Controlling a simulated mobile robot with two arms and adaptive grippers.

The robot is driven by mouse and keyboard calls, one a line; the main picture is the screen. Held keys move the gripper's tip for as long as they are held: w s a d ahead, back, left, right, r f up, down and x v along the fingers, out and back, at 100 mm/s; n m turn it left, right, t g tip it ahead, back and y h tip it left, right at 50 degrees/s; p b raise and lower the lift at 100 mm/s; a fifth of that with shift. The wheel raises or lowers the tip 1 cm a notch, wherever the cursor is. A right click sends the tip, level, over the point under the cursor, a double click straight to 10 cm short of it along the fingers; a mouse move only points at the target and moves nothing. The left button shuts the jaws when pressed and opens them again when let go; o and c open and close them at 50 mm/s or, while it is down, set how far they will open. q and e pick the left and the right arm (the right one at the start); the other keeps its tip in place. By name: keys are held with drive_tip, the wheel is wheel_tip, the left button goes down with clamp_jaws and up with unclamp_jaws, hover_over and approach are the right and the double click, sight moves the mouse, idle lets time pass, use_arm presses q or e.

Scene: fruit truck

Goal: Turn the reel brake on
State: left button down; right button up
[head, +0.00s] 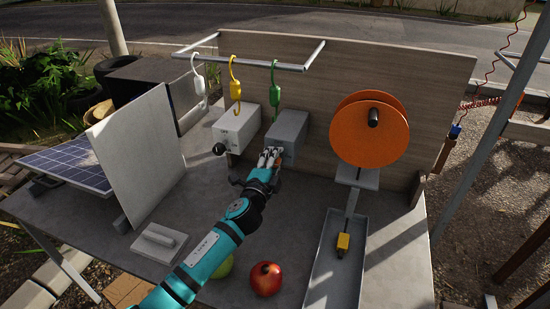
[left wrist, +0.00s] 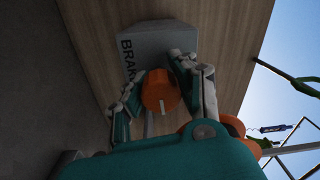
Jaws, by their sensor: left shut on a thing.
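The brake box (head: 290,128) is a grey box near the back board, right of a similar box. In the left wrist view the box (left wrist: 160,40) carries dark lettering of which "BRAK" shows, and an orange knob (left wrist: 160,90) with a light pointer mark. My left gripper (head: 270,155) is at the front of this box. In the left wrist view its fingers (left wrist: 157,95) are on both sides of the orange knob and shut on it. In the head view the gripper hides the knob. The orange reel (head: 370,130) stands to the right. My right gripper is not in view.
A second grey box (head: 237,130) with a black knob stands to the left. White, yellow (head: 235,88) and green (head: 275,95) hooks hang from a rail above. A metal tray (head: 335,265) is right.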

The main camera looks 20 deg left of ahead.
use_arm(q)
drive_tip(key=shift+s+f+m, duration=0.1)
drive_tip(key=shift+f+m, duration=0.3)
drive_tip(key=shift+f, duration=0.05)
drive_tip(key=c, duration=1.4)
unclamp_jaws()
drive_tip(key=shift+c, duration=0.2)
drive_tip(key=o, duration=0.4)
drive_tip(key=shift+r, duration=0.2)
drive_tip(key=shift+o, duration=0.5)
drive_tip(key=shift+r, duration=0.15)
drive_tip(key=shift+s, duration=0.1)
drive_tip(key=s, duration=1.2)
drive_tip(key=shift+a, duration=0.2)
drive_tip(key=shift+f, duration=0.2)
